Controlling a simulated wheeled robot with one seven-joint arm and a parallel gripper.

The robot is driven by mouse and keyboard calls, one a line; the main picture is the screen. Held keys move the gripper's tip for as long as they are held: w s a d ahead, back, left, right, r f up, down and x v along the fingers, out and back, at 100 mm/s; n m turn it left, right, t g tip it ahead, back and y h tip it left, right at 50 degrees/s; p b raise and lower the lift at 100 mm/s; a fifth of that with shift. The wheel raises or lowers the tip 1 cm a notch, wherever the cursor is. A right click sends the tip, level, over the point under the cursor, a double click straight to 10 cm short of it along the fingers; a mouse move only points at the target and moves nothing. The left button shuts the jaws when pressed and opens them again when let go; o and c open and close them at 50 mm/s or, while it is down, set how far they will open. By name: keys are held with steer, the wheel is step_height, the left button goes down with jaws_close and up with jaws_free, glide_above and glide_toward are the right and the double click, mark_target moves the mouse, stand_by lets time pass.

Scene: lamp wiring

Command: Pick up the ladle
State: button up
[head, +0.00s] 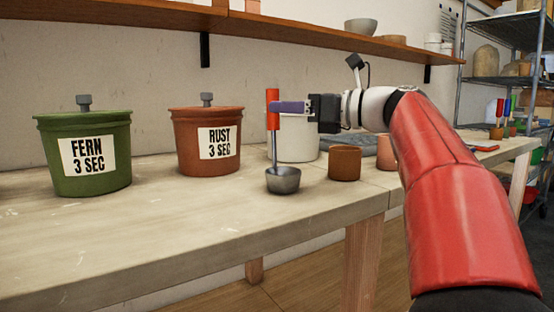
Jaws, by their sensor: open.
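The ladle (284,180) stands upright near the front edge of the table, with a grey metal bowl at the bottom, a thin stem and a red handle (273,100) at the top. The bowl appears to rest on the tabletop. My gripper (280,107) comes in from the right at the height of the red handle. Its fingers reach the handle and are open around or beside it; which of the two I cannot tell from this view.
A green bucket (105,185) labelled FERN and a rust bucket (185,150) labelled RUST stand to the left. A white bucket (300,145) stands behind the ladle, and a small brown pot (345,163) to its right. The table (200,225) is clear at the front left.

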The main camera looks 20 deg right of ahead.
mark_target(274, 125)
steer(key=x, duration=0.3)
steer(key=shift+w+a+f, duration=0.15)
steer(key=shift+w+a, duration=0.05)
steer(key=shift+a, duration=0.1)
jaws_close()
